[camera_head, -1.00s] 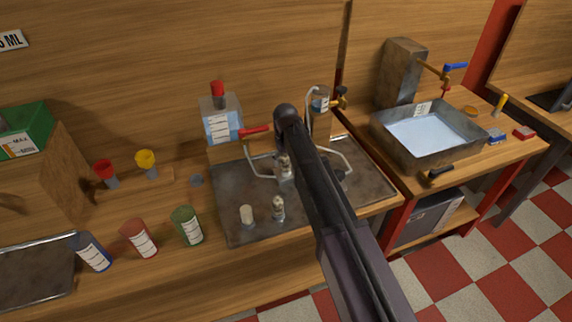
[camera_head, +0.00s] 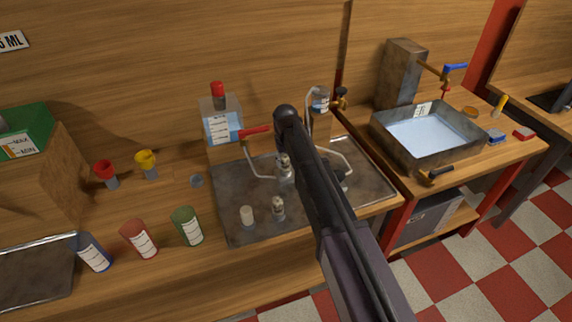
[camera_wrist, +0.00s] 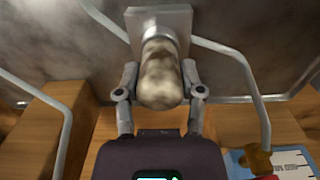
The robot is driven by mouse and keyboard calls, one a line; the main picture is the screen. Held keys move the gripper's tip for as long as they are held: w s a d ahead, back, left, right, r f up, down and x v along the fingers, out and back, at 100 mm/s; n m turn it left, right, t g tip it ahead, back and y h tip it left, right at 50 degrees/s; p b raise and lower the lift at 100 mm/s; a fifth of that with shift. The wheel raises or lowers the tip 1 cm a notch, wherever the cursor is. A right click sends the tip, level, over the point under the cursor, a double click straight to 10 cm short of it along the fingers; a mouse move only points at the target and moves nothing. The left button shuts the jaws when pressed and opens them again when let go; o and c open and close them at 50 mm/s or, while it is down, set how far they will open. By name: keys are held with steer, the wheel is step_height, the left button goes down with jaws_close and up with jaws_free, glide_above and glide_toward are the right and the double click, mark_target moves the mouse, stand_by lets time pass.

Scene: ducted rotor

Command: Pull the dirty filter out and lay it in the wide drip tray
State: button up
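The dirty filter (camera_wrist: 160,78) is a mottled brown and off-white rounded cylinder in the wrist view. Its far end meets a square grey mount (camera_wrist: 150,18). My gripper (camera_wrist: 160,74) has one finger on each side of it, and both fingertips appear to touch its sides. In the head view my arm hides the gripper and most of the filter. Two metal trays show there: a mottled one (camera_head: 235,190) under the fixture and one at the lower left (camera_head: 30,285). I cannot tell which is the wide drip tray.
Bent tubes (camera_wrist: 250,85) flank the filter. A white cylinder (camera_head: 247,215) and a small metal-topped piece (camera_head: 278,208) stand on the mottled tray. Blue, red and green labelled cups (camera_head: 188,226) stand on its left. A water basin (camera_head: 395,150) is at right.

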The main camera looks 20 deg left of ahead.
mark_target(286, 156)
steer(key=shift+c, duration=0.5)
steer(key=shift+r+p, duration=0.7)
stand_by(0.5)
steer(key=shift+r+p, duration=1.65)
steer(key=shift+d, duration=0.1)
